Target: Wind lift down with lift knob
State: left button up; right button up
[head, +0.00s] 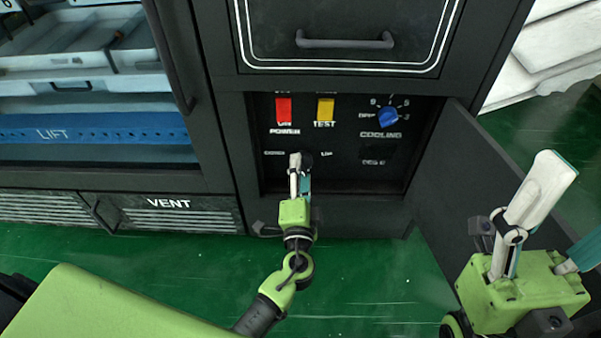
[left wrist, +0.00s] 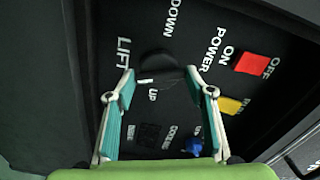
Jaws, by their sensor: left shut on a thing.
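The lift knob (left wrist: 158,60) is a dark round knob on the black control panel, between the words DOWN and UP in the left wrist view. In the head view the knob (head: 306,160) is partly hidden by my left gripper (head: 300,162). My left gripper is shut on the knob, with one fingertip at each side of it in the left wrist view (left wrist: 160,74). The lift (head: 120,128) is a blue bar marked LIFT, low behind the window at left. My right gripper (head: 574,205) is open and empty at the right.
The panel also has a red power switch (head: 284,110), a yellow test switch (head: 324,109) and a blue cooling knob (head: 388,117). An open dark door (head: 470,190) stands right of the recess. A drawer handle (head: 345,41) is above. Green floor (head: 370,285) lies in front.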

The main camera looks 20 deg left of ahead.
dwell(0.4)
pick_arm(q)
jog(key=o, duration=1.1)
jog(key=shift+s, duration=0.1)
